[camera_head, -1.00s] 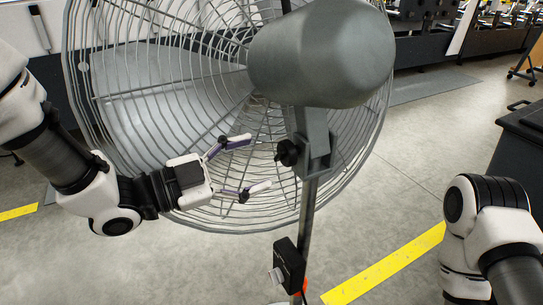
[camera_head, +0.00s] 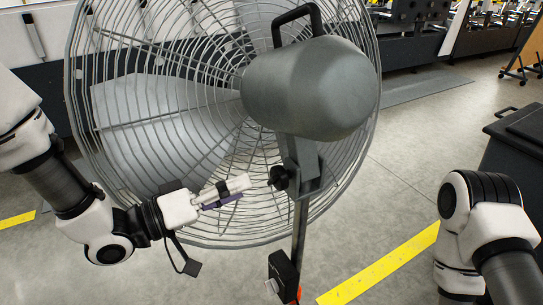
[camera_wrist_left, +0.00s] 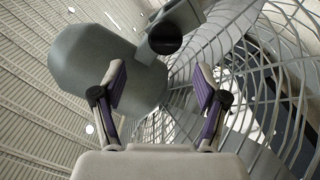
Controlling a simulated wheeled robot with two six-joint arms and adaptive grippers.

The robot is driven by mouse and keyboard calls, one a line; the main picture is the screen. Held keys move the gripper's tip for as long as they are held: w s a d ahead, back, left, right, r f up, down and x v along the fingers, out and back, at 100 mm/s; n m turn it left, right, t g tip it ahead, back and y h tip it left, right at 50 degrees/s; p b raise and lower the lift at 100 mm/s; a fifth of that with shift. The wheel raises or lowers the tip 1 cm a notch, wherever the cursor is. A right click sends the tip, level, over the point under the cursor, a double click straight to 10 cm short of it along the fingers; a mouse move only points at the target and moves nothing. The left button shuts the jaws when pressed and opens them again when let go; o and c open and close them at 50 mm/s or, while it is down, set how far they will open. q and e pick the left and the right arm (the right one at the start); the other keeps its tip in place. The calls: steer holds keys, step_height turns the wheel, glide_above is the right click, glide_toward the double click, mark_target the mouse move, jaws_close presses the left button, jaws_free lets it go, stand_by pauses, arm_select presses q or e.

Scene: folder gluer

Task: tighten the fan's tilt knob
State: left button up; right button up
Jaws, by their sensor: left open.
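The fan's black tilt knob (camera_head: 279,177) sits on the left side of the grey bracket below the motor housing (camera_head: 310,88). It also shows in the left wrist view as a dark round knob (camera_wrist_left: 165,39), beyond the fingertips and near the top. My left gripper (camera_head: 240,188) is just left of the knob, pointing at it, apart from it. In the left wrist view its two purple-padded fingers (camera_wrist_left: 160,85) are spread open with nothing between them. My right arm (camera_head: 480,225) is at the right edge; its gripper is out of view.
The large wire fan cage (camera_head: 170,226) stands right behind my left gripper. The pole (camera_head: 299,230) carries a black control box (camera_head: 284,270) below the bracket. A dark cabinet (camera_head: 520,150) stands at the right. Open floor with a yellow stripe (camera_head: 385,268) lies between.

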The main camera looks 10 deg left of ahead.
mark_target(272, 179)
arm_select(q)
steer(key=shift+n, duration=0.3)
steer(key=p+x, duration=0.1)
steer(key=x, duration=0.4)
steer(key=p+x, duration=0.1)
steer(key=x, duration=0.1)
steer(key=shift+w+d+f+p, duration=0.2)
steer(key=shift+w+f+p, duration=0.05)
steer(key=shift+f+p, duration=0.15)
arm_select(e)
step_height(272, 179, up, 4)
steer(key=shift+r, duration=0.25)
arm_select(q)
steer(key=shift+c, duration=0.4)
steer(key=c, duration=1.1)
